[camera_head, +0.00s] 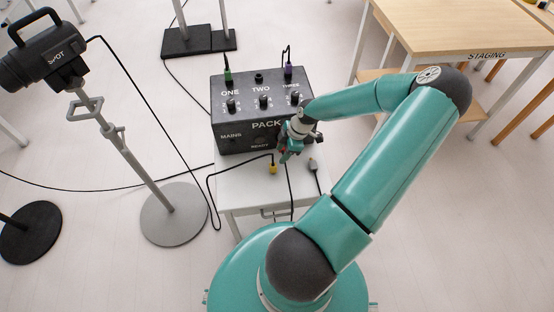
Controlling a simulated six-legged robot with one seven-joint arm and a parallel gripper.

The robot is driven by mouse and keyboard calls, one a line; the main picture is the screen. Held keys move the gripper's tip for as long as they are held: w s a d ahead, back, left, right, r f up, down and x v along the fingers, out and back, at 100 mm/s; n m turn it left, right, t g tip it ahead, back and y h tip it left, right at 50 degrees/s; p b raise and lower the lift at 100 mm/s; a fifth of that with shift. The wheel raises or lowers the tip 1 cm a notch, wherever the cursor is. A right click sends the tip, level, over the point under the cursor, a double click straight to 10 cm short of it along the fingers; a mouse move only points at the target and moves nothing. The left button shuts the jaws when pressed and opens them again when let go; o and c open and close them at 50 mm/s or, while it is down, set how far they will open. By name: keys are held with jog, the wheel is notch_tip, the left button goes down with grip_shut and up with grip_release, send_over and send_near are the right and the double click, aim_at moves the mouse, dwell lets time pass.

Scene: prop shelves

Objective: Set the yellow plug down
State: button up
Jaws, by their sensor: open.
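The yellow plug (273,168) is at the front part of the small white table (236,186), with a black cable running from it to the left. It looks to be on or very near the tabletop. My gripper (287,157) is just above and to the right of the plug, in front of the black pack box (225,141). Its jaws are open, and the plug appears apart from them. The fingertips are small and partly merged with the dark box behind.
A grey plug (313,164) lies right of my gripper. Green (228,75) and purple (288,71) plugs stand in sockets ONE and THREE; TWO is empty. A spot lamp (45,55) on a stand is at left. The staging table (470,25) is at upper right.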

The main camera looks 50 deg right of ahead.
jog(key=w+a+r+m+g+h, duration=0.1)
jog(key=a+r+m+h, duration=0.1)
jog(key=a+r, duration=0.5)
jog(key=w+a+r+m+g+h, duration=0.1)
jog(key=a+r+h, duration=0.15)
jog(key=r, duration=0.85)
jog(key=w+a+r+m+g+h, duration=0.1)
jog(key=a+r+m+h, duration=0.1)
jog(key=a+r, duration=0.55)
jog(key=s+a+r+m+t+y, duration=0.1)
jog(key=s+a+r+m+t, duration=0.1)
jog(key=a+r, duration=0.6)
jog(key=s+a+r+m+t+y, duration=0.2)
jog(key=s+a+r, duration=0.3)
jog(key=a+r, duration=0.3)
jog(key=shift+m+t, duration=0.5)
jog(key=shift+t, duration=0.3)
jog(key=shift+s, duration=0.1)
